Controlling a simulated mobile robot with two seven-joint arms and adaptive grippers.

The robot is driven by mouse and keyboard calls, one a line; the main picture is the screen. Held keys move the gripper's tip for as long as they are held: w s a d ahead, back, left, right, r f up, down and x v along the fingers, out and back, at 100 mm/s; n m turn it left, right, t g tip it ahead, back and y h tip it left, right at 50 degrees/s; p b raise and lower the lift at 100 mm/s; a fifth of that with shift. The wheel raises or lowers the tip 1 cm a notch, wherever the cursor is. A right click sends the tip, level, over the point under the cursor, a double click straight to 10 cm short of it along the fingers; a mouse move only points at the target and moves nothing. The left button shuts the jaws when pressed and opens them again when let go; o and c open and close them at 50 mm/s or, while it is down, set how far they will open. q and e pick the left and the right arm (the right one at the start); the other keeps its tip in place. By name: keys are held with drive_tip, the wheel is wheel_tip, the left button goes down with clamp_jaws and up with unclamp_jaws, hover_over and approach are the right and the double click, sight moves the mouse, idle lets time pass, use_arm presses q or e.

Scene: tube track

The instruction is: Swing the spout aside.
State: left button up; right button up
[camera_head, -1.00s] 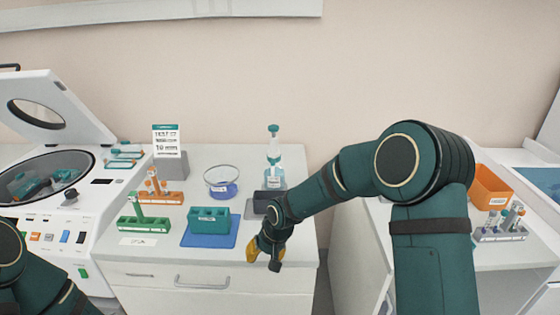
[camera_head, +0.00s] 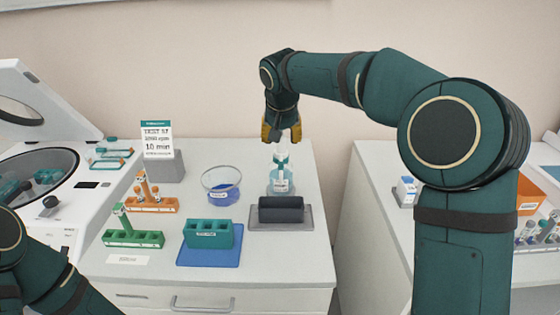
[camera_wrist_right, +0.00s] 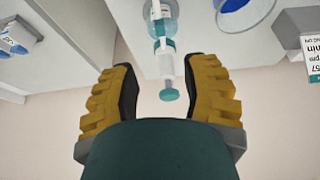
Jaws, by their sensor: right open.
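A clear bottle (camera_head: 281,181) with a teal pump top stands upright at the back of the white counter. In the right wrist view the bottle (camera_wrist_right: 161,17) is upside down, with its white and teal pump (camera_wrist_right: 167,70) reaching between the fingers. My right gripper (camera_head: 281,137) points down just above the pump top. Its yellow-padded fingers (camera_wrist_right: 160,95) are open, one on each side of the pump, with a gap on both sides.
A dark block on a grey plate (camera_head: 281,215) stands in front of the bottle. A glass bowl of blue liquid (camera_head: 221,187) is to its left, with a teal rack (camera_head: 208,233) on a blue mat, tube racks, a sign and an open centrifuge. A wall is behind.

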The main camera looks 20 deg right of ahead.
sight(281, 164)
drive_tip(key=b+x, duration=0.1)
drive_tip(key=x, duration=1.1)
drive_tip(key=shift+f, duration=0.15)
drive_tip(key=shift+o, duration=0.3)
clamp_jaws()
